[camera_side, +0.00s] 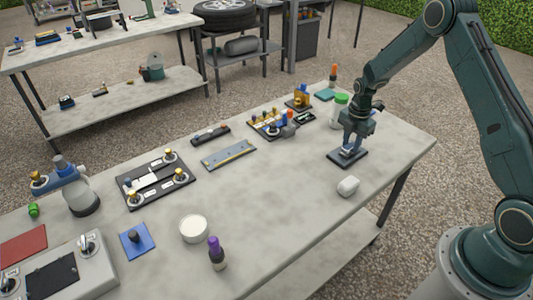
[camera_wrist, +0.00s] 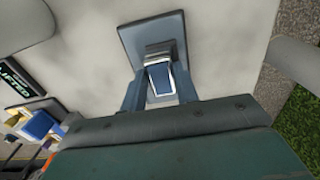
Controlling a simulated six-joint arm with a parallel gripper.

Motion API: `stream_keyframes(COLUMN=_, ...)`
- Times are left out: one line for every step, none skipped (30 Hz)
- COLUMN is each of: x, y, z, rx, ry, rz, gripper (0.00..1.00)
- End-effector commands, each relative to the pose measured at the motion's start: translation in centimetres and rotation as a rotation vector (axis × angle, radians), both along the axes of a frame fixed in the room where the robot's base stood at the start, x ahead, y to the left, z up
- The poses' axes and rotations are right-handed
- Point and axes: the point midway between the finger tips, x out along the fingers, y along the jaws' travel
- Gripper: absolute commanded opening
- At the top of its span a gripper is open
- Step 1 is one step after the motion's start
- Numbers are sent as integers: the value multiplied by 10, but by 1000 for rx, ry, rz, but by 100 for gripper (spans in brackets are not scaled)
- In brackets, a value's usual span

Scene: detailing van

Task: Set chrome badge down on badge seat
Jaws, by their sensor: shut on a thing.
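My gripper (camera_side: 348,147) is over the right part of the table and points down. In the wrist view my gripper (camera_wrist: 160,88) is shut on the chrome badge (camera_wrist: 160,79), a small piece with a bright rim and a blue face. The badge seat (camera_side: 334,158) is a dark square plate under my gripper. In the wrist view the badge seat (camera_wrist: 135,42) has a raised grey block in its middle, right at the badge's far edge. The badge (camera_side: 347,150) shows only as a small pale patch between the fingers. I cannot tell whether it touches the block.
A white rounded object (camera_side: 348,187) lies just in front of the seat. A green-lidded jar (camera_side: 338,112) stands behind my gripper. A multicoloured tool tray (camera_side: 268,126) and a blue-grey bar (camera_side: 228,155) lie to the left.

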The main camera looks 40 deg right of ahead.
Motion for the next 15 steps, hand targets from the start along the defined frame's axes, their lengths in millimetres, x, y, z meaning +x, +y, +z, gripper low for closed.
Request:
stream_keyframes(x=0, y=0, z=-1, rx=0, ry=0, rz=0, gripper=8)
stream_keyframes(x=0, y=0, z=-1, rx=0, ry=0, rz=0, gripper=8)
stream_keyframes(x=0, y=0, z=-1, rx=0, ry=0, rz=0, gripper=8)
stream_keyframes(x=0, y=0, z=-2, rx=0, ry=0, rz=0, gripper=8)
stream_keyframes(x=0, y=0, z=-2, rx=0, ry=0, rz=0, gripper=8)
stream_keyframes(x=0, y=0, z=-3, rx=0, ry=0, rz=0, gripper=8)
stream_keyframes(x=0, y=0, z=-3, rx=0, ry=0, rz=0, gripper=8)
stream_keyframes(x=0, y=0, z=-4, rx=0, ry=0, rz=0, gripper=8)
stream_keyframes(x=0, y=0, z=-4, rx=0, ry=0, rz=0, gripper=8)
stream_keyframes(x=0, y=0, z=-5, rx=0, ry=0, rz=0, gripper=8)
stream_keyframes(x=0, y=0, z=-5, rx=0, ry=0, rz=0, gripper=8)
stream_keyframes(x=0, y=0, z=-5, rx=0, ry=0, rz=0, gripper=8)
stream_keyframes(x=0, y=0, z=-5, rx=0, ry=0, rz=0, gripper=8)
stream_keyframes(x=0, y=0, z=-6, rx=0, ry=0, rz=0, gripper=8)
stream_keyframes(x=0, y=0, z=-6, rx=0, ry=0, rz=0, gripper=8)
